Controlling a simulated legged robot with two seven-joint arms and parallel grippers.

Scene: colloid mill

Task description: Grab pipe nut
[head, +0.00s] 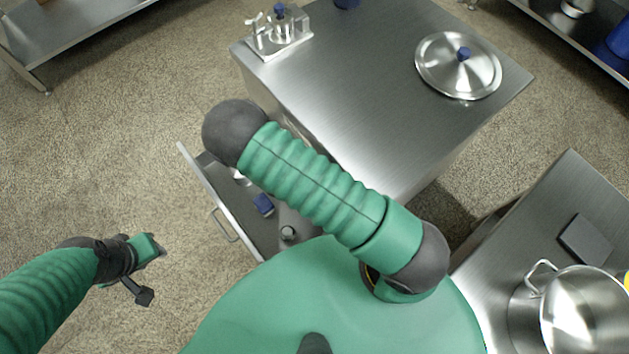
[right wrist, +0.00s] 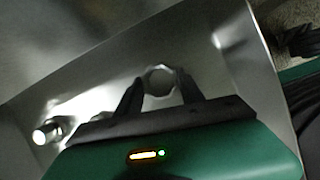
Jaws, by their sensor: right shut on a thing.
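The pipe nut (right wrist: 159,80) is a small metal ring with a faceted outline, seen in the right wrist view. My right gripper (right wrist: 158,88) has its two dark fingers on either side of the nut and is shut on it. The nut is low inside an open metal drawer (right wrist: 228,80); I cannot tell if it touches the floor. In the head view my right arm hides the right gripper and the nut. My left gripper (head: 150,250) hangs at the lower left, away from the drawer; its fingers are too unclear to read.
The open drawer (head: 218,193) also holds a blue item (head: 263,204). A shiny metal cylinder (right wrist: 47,132) lies left of my right gripper. The steel cabinet top (head: 370,90) carries a lid (head: 458,72) and a metal fixture (head: 278,32). A pot (head: 580,315) stands right.

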